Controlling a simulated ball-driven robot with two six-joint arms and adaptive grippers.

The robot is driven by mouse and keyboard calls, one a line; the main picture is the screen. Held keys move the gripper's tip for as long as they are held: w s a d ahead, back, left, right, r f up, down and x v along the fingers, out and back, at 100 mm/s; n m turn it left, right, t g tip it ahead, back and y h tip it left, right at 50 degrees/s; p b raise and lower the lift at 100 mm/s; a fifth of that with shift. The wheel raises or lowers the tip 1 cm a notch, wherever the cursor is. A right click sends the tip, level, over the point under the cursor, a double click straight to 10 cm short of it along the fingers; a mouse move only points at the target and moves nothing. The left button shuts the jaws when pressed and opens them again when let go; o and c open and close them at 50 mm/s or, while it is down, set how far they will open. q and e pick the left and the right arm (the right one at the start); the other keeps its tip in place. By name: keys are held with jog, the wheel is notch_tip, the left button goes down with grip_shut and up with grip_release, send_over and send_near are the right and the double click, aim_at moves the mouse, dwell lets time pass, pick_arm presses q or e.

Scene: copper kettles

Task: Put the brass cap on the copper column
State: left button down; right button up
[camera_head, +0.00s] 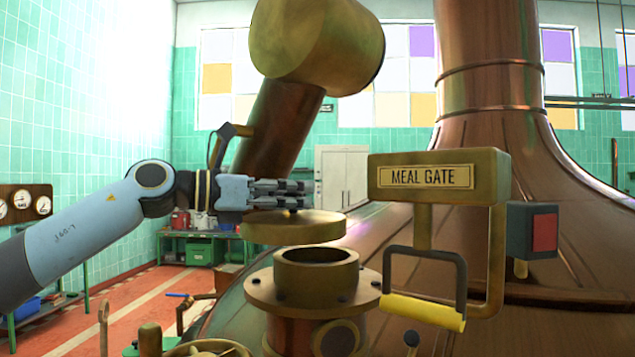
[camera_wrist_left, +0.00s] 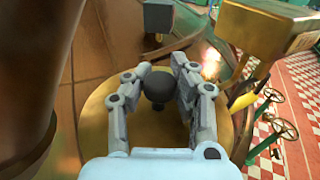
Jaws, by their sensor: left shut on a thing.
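The brass cap (camera_head: 293,229) is a wide, flat round lid with a dark knob on top. In the head view it hangs level, just above the copper column (camera_head: 301,329) and a little to its left, with a gap between them. The column has a flanged brass collar and an open round mouth. My left gripper (camera_head: 300,192) is shut on the cap's knob from the left. In the left wrist view the fingers (camera_wrist_left: 157,95) close around the dark knob, with the cap (camera_wrist_left: 95,128) spread out beneath. My right gripper is not in view.
A brass "MEAL GATE" box (camera_head: 440,176) with a yellow-gripped handle (camera_head: 423,311) stands right of the column. A large slanted copper pipe (camera_head: 277,128) rises behind my gripper. The copper kettle dome (camera_head: 560,220) fills the right. A green workbench (camera_head: 200,243) stands far back.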

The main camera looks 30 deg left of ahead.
aim_at(318, 213)
pick_arm(q)
jog(key=p+x, duration=0.1)
jog(key=x, duration=0.2)
jog(key=shift+w+d+r, duration=0.1)
jog(key=shift+w+d, duration=0.05)
jog(key=shift+d, duration=0.05)
jog(key=shift+w+d+p, duration=0.15)
jog(key=shift+p, duration=0.25)
notch_tip(318, 213, down, 4)
jog(key=b, duration=0.3)
jog(key=shift+r, duration=0.15)
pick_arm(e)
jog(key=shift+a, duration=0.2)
pick_arm(q)
jog(key=shift+f+b, duration=0.4)
jog(key=shift+f, duration=0.2)
jog(key=c, duration=1)
grip_release()
jog(key=shift+c, duration=0.2)
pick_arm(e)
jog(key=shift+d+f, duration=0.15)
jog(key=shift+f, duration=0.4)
